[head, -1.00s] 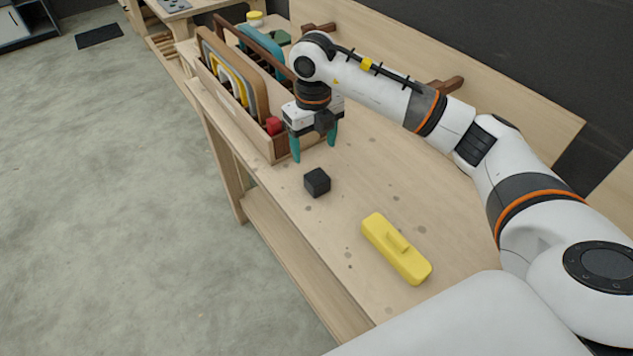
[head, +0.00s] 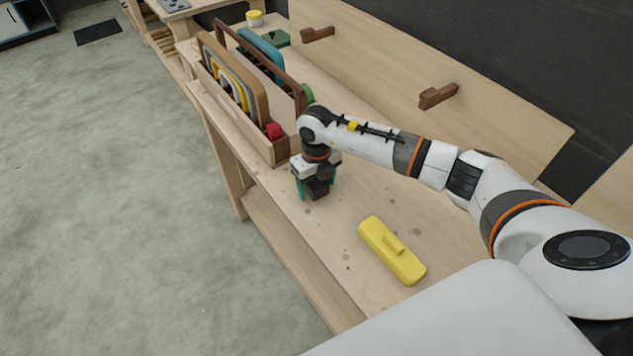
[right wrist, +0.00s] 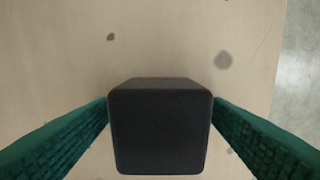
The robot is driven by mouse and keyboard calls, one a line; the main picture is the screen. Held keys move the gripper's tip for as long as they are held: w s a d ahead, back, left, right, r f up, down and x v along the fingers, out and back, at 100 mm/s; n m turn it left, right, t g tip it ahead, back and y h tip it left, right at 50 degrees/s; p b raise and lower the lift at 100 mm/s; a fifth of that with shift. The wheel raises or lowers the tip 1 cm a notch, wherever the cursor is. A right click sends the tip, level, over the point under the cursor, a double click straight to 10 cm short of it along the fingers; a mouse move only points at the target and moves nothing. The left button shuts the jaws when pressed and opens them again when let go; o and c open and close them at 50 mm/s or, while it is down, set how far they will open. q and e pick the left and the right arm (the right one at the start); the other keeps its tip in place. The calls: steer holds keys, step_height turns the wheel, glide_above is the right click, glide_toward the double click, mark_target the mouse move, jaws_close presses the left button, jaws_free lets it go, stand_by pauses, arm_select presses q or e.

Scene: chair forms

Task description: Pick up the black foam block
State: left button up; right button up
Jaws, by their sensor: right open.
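The black foam block (right wrist: 160,130) sits between the two green fingers of my right gripper (right wrist: 160,112) in the right wrist view. The fingers stand on either side of it, close to its left and right faces. In the head view my right gripper (head: 317,192) is down at the wooden bench top, open. The block (head: 317,194) is mostly hidden there behind the gripper's dark parts, so I cannot tell it clearly from them. My left gripper is not in view.
A yellow block with a raised grip (head: 391,250) lies on the workbench (head: 345,215) nearer to me. A wooden rack (head: 283,150) with upright boards and a red item (head: 274,131) stands just beyond the gripper. Brown pegs (head: 438,95) stick out from the back panel.

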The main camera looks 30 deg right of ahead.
steer(key=shift+f, duration=0.1)
steer(key=c, duration=1)
steer(key=shift+c, duration=0.2)
